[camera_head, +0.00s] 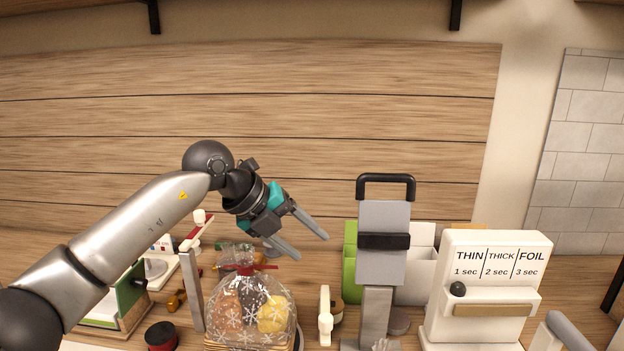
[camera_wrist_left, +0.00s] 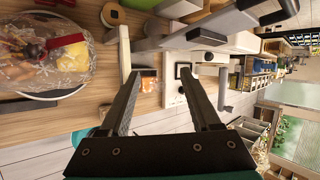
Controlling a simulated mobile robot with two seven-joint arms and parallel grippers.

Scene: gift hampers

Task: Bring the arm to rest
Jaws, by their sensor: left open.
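My left arm comes in from the left in the head view. Its gripper (camera_head: 306,240) is open and empty, held in the air above and behind the wrapped gift hamper (camera_head: 250,312). The left wrist view shows the two fingers (camera_wrist_left: 162,88) apart with nothing between them. The hamper is in clear snowflake film with a red tie, and it also shows at the upper left of the wrist view (camera_wrist_left: 40,55). My right gripper is in neither view.
A white sealing machine (camera_head: 493,250) marked THIN, THICK, FOIL stands at the right. A grey press-like stand with a black handle (camera_head: 382,240) is left of it. A green box (camera_head: 350,262) stands behind. A dark red-and-black roll (camera_head: 161,336) lies at the front left. The air above the table is clear.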

